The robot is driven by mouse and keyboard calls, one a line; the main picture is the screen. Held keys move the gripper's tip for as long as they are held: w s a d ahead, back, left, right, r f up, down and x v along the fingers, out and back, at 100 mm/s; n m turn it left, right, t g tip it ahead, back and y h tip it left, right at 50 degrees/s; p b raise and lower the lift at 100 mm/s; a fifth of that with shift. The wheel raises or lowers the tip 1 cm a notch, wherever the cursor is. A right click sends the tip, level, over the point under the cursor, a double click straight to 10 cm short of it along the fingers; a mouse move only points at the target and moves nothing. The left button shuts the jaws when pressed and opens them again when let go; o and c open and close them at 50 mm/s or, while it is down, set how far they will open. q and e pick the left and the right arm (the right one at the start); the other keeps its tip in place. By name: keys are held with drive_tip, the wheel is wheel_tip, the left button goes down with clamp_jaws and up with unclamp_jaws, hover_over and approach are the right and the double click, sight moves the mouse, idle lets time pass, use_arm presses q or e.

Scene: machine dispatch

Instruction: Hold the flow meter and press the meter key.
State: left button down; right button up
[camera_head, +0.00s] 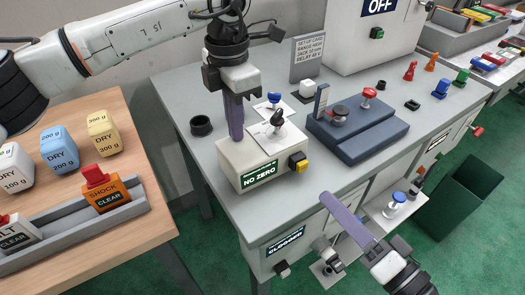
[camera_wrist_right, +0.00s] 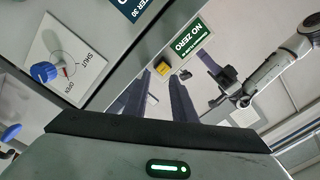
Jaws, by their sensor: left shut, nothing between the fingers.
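The flow meter (camera_head: 262,160) appears to be the beige box on the grey bench, with a green "NO ZERO" display and a yellow meter key (camera_head: 297,162) on its front. In the right wrist view the key (camera_wrist_right: 159,69) shows beyond the fingertips, beside the display (camera_wrist_right: 190,38). My left gripper (camera_head: 236,137) is shut and empty, pointing down at the box's top left; I cannot tell whether it touches. My right gripper (camera_head: 327,198) is in front of the bench, below and right of the key. Its fingers (camera_wrist_right: 161,78) are apart with nothing between them.
A blue-grey block (camera_head: 365,135) with knobs stands right of the meter. A black ring (camera_head: 201,125) lies to its left. A wooden table (camera_head: 120,255) with weights is at left. An open green bin (camera_head: 460,198) stands on the floor at right.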

clamp_jaws()
idle(1.4)
